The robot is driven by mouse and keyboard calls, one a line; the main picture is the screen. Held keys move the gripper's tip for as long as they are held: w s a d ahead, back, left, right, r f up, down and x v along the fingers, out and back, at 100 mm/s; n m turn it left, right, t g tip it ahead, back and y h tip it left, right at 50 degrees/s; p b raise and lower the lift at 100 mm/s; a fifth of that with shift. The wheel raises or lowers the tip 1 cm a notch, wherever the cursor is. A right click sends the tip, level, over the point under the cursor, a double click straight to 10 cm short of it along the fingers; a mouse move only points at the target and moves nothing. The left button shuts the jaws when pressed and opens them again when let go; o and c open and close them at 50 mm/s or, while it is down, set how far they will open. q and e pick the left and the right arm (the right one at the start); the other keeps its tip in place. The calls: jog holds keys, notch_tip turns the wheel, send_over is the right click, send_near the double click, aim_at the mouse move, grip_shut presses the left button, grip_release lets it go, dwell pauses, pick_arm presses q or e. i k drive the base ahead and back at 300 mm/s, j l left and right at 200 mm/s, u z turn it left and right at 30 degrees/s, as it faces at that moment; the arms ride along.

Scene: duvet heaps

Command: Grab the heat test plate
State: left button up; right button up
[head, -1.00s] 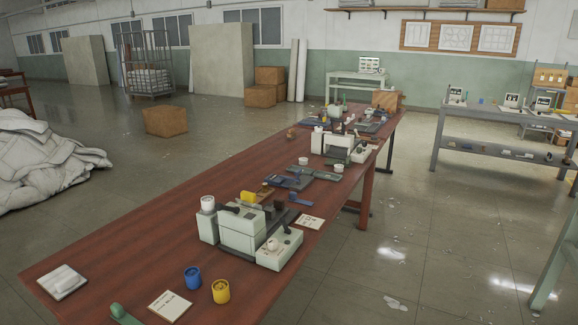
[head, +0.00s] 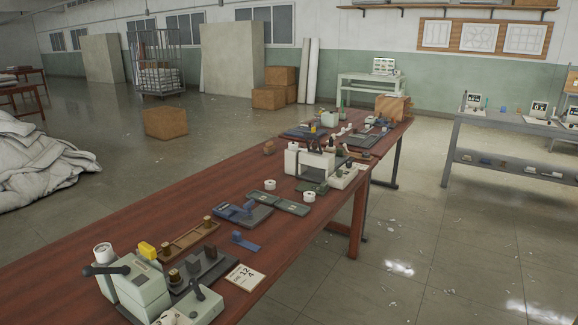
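A long red-brown table (head: 105,232) runs from the lower left to the back right. I cannot tell for sure which item is the heat test plate. Flat pieces on the table include a dark grey block with knobs (head: 203,268), a blue-grey plate (head: 243,215), a green-grey plate (head: 291,203) and a small blue piece (head: 245,242). Neither of my grippers shows in the head view.
A pale green machine with a black lever (head: 140,288) stands at the near end, beside a printed card (head: 244,277). A white machine (head: 309,163) stands farther along. A cardboard box (head: 166,123) and white duvet heap (head: 40,165) lie left.

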aim_at(320, 190)
jog(key=i+l, duration=0.55)
jog(key=l, duration=0.15)
jog(key=i+l+u, duration=0.1)
jog(key=i+l, duration=0.6)
jog(key=l, duration=0.2)
jog(key=i+l, duration=0.15)
jog(key=l, duration=0.2)
jog(key=i+l, duration=0.15)
jog(key=l, duration=0.25)
jog(key=i+l, duration=0.2)
jog(key=l, duration=0.15)
jog(key=i+l, duration=0.15)
jog(key=l, duration=0.2)
